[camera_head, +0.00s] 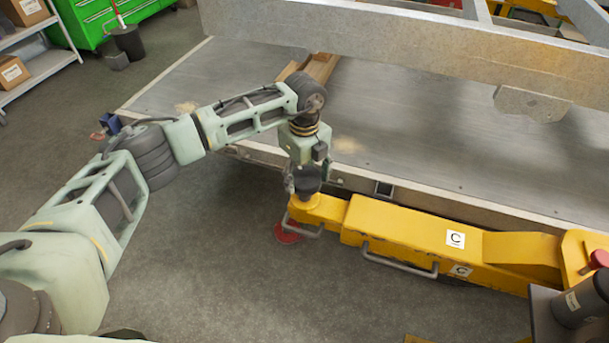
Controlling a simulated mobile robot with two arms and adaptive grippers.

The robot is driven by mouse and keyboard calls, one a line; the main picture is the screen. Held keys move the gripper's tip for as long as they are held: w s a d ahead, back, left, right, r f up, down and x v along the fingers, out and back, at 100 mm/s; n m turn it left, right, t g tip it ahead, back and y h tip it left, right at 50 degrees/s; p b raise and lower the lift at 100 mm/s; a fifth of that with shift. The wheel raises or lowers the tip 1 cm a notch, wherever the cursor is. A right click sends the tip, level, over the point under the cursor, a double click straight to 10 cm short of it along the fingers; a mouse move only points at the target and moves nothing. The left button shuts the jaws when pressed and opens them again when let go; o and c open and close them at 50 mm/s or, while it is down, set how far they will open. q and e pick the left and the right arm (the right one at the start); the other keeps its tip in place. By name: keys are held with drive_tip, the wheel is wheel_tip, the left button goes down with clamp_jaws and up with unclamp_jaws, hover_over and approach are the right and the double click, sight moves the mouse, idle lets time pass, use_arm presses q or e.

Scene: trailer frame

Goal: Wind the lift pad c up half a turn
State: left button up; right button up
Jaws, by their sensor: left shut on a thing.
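The yellow lift arm (400,228), marked with C labels, reaches left from the lower right to a rounded end below the trailer frame. Lift pad c (307,180) is a dark round piece on top of that end. My left gripper (306,186) comes down on it from above, with its fingers on either side, shut on the pad. The gripper hides part of the pad and its screw. The pad stands below the frame's raised rail. My right gripper does not show.
The grey trailer rail (400,40) crosses the top, above a flat metal deck (440,140) whose edge runs close behind my left gripper. A wooden block (322,66) lies on the deck. A red disc (288,231) is low beneath the arm's end.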

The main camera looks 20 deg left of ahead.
use_arm(q)
drive_tip(key=n, duration=0.4)
drive_tip(key=shift+s+f+n, duration=0.25)
drive_tip(key=shift+f+n, duration=0.05)
drive_tip(key=shift+d+n+p, duration=0.1)
drive_tip(key=shift+n+p, duration=0.2)
drive_tip(key=shift+n, duration=2)
drive_tip(key=o, duration=1.1)
drive_tip(key=shift+w, duration=0.25)
drive_tip(key=shift+r, duration=0.2)
wheel_tip(320, 180, up, 12)
drive_tip(key=shift+f, duration=0.1)
